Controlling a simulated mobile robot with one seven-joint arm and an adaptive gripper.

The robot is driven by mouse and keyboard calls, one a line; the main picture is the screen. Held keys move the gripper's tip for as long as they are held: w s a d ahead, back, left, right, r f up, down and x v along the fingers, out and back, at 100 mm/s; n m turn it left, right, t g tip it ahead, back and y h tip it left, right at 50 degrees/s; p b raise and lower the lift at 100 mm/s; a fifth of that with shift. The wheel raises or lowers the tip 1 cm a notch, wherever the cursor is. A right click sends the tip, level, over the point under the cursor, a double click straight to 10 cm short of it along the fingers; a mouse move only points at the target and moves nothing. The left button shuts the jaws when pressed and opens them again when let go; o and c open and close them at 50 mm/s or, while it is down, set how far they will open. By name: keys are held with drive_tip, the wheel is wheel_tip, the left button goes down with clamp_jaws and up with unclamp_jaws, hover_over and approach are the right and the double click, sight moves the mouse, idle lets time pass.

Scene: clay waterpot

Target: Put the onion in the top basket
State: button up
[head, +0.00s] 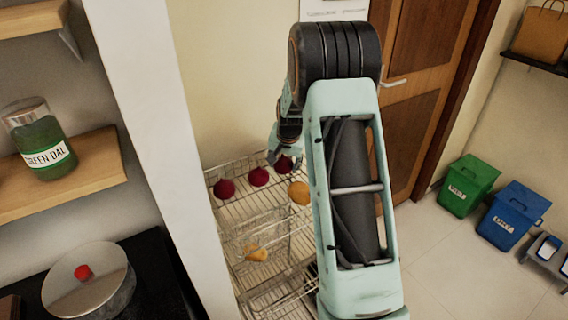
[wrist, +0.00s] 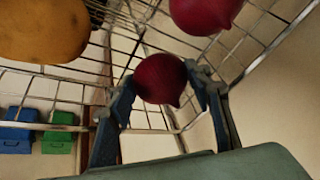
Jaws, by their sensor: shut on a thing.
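My gripper (wrist: 158,92) is shut on a dark red onion (wrist: 160,77), with one finger on each side of it in the wrist view. In the head view my gripper (head: 286,154) is at the far end of the top basket (head: 238,207), with this onion (head: 284,165) under it. I cannot tell whether the onion touches the basket floor. Two more red onions, one at the left (head: 224,189) and one in the middle (head: 258,176), lie in the top basket. One onion also shows at the top of the wrist view (wrist: 203,13).
A round yellow-brown vegetable (head: 299,193) is in the top basket, partly beside my arm; it looms in the wrist view (wrist: 42,30). A lower basket holds a yellowish item (head: 256,254). A white wall edge (head: 150,130) stands left of the rack. Green (head: 468,185) and blue (head: 514,212) bins stand right.

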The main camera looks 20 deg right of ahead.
drive_tip(key=shift+f, duration=0.2)
drive_tip(key=o, duration=1.2)
drive_tip(key=shift+r, duration=0.1)
drive_tip(key=shift+r, duration=0.25)
drive_tip(key=d+v, duration=0.1)
drive_tip(key=v, duration=1)
drive_tip(key=shift+a+r+b, duration=0.4)
drive_tip(key=shift+a+b, duration=0.05)
drive_tip(key=shift+a, duration=0.05)
drive_tip(key=shift+s, duration=0.25)
